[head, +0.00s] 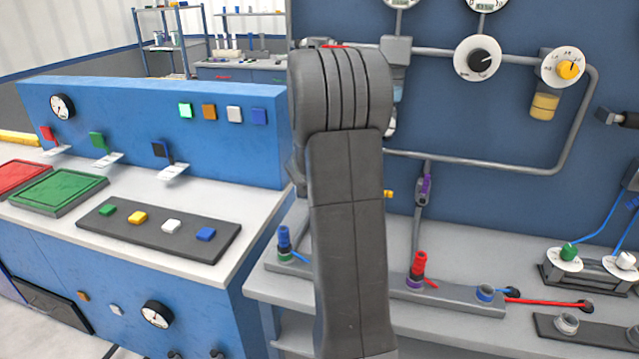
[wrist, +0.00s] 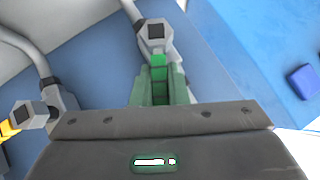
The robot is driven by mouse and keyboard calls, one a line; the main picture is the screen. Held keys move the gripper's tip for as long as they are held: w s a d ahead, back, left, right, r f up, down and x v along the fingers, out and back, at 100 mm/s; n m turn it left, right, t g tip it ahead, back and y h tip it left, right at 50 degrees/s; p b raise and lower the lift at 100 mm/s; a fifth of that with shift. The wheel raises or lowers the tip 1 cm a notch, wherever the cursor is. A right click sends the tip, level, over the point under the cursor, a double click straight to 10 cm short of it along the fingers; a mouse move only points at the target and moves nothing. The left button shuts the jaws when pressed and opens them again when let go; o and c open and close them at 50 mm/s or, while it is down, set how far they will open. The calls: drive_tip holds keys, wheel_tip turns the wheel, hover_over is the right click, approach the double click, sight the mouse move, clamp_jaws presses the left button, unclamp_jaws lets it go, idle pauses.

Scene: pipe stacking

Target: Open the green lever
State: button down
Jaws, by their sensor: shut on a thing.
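The green lever (wrist: 158,66) is on a grey valve fitting (wrist: 154,35) at the top middle of the wrist view. My gripper (wrist: 158,82) is shut on the green lever, with its darker green fingers on either side of it. Much of the lever is hidden between the fingers and behind the gripper body. In the head view my own arm covers the middle, and neither my gripper nor this lever can be made out there.
A neighbouring fitting (wrist: 37,115) with a yellow handle is close on the left in the wrist view. Grey pipes (head: 480,162) run along the blue wall. A purple handle (head: 424,188) is right of my arm. The button panel (head: 160,228) is at left.

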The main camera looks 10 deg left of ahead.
drive_tip(key=shift+a+n+h+b, duration=0.55)
drive_tip(key=shift+h+b, duration=0.25)
drive_tip(key=shift+b, duration=2.15)
drive_tip(key=shift+a+r+n+h+b, duration=0.2)
drive_tip(key=shift+a+n+h+b, duration=0.4)
drive_tip(key=shift+h+b, duration=0.7)
drive_tip(key=shift+r, duration=0.1)
drive_tip(key=c, duration=1.4)
unclamp_jaws()
drive_tip(key=shift+c, duration=0.2)
drive_tip(key=v, duration=1.3)
drive_tip(key=shift+r+p, duration=0.4)
